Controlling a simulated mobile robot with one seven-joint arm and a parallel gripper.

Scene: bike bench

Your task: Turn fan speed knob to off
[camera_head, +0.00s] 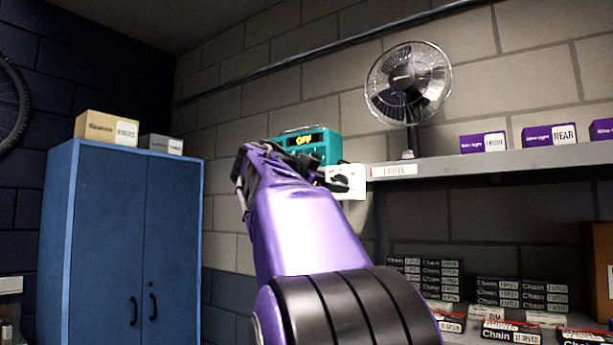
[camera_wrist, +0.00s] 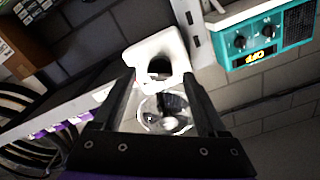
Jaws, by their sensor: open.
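The fan speed knob is a dark knob on a white control box (camera_head: 355,178) fixed at the left end of the shelf, just below a black fan (camera_head: 408,82). In the wrist view, the white box (camera_wrist: 152,47) lies straight ahead, with the dark knob (camera_wrist: 159,68) showing between the fingertips. My gripper (camera_wrist: 158,78) is open, its two black fingers on either side of the knob. I cannot tell whether they touch it. In the head view my purple wrist hides part of the gripper. The knob's pointer setting is not readable.
A teal device (camera_head: 322,146) with an "OFF" display and its own knobs (camera_wrist: 240,42) stands close left of the box. A shelf (camera_head: 480,163) with purple boxes runs right. Chain boxes (camera_head: 425,272) lie below. A blue cabinet (camera_head: 115,240) stands at left.

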